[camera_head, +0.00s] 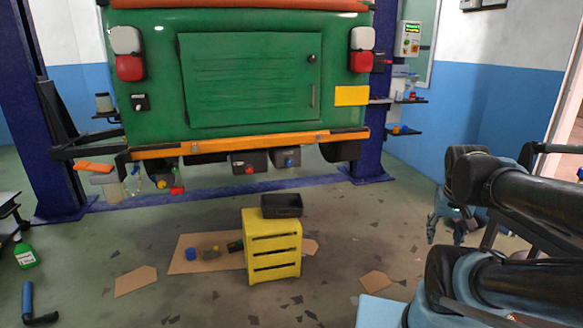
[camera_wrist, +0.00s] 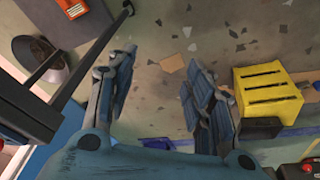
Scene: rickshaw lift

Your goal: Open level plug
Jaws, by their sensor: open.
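The raised green rickshaw (camera_head: 250,68) hangs between blue lift posts. Under its orange bumper are two dark grey boxes. One has a red plug (camera_head: 250,170), and the other has a blue plug (camera_head: 289,162). I cannot tell which is the level plug. My gripper (camera_head: 445,225) is at the right of the head view, well apart from the rickshaw and low over the floor. In the wrist view my gripper (camera_wrist: 160,72) has its two fingers spread, with only floor between them.
A yellow stool (camera_head: 272,250) with a black tray (camera_head: 282,205) on it stands below the rickshaw; the stool also shows in the wrist view (camera_wrist: 265,90). Cardboard (camera_head: 205,265) with small items lies beside it. A blue lift post (camera_head: 370,95) stands right of the rickshaw. The front floor is mostly clear.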

